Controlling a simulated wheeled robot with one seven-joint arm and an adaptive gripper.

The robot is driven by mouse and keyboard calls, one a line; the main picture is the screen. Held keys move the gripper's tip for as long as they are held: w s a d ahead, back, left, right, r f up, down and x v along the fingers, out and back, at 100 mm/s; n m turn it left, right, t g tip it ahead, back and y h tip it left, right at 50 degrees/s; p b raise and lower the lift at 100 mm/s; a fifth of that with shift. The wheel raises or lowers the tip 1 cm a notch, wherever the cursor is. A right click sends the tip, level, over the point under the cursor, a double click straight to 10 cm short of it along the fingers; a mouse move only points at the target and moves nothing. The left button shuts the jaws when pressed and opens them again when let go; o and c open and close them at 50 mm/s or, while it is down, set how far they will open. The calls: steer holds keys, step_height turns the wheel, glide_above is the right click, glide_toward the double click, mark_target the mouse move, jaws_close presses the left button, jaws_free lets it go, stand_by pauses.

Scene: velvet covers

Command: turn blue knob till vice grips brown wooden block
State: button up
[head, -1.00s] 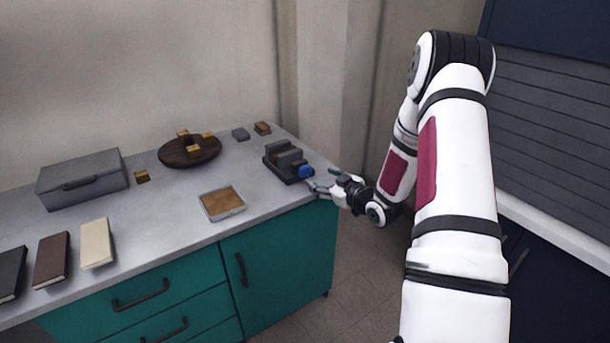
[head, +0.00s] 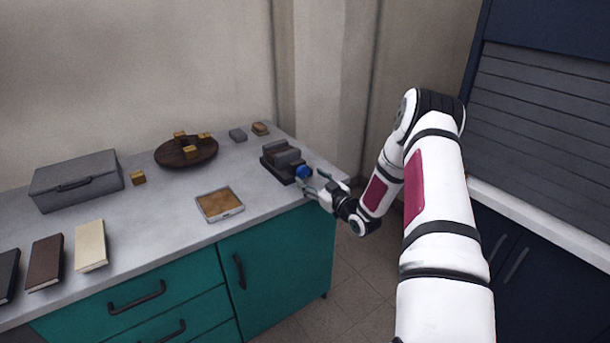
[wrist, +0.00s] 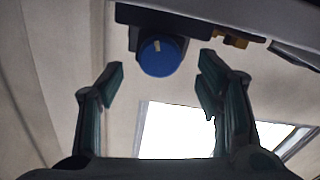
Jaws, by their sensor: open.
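The dark grey vice (head: 272,163) stands at the right end of the grey worktop. Its round blue knob (head: 303,172) faces my gripper. In the wrist view the blue knob (wrist: 160,58) has a pale mark near its top. My gripper (head: 314,183) is open at the knob. In the wrist view its two fingers (wrist: 160,78) are spread left and right of the knob, with gaps on both sides and no contact visible. I cannot clearly make out a brown wooden block between the vice jaws. A small brown block (head: 260,128) lies behind the vice.
A shallow tray with a brown inside (head: 236,211) lies left of the vice. A round dark board (head: 170,158) bears several yellowish blocks. A grey block (head: 238,135), a grey case (head: 77,180) and several books (head: 90,246) are farther left. The worktop's right edge is below my gripper.

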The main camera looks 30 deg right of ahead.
mark_target(305, 173)
steer(key=shift+w, duration=2.1)
steer(key=c, duration=1.2)
steer(key=shift+o, duration=0.2)
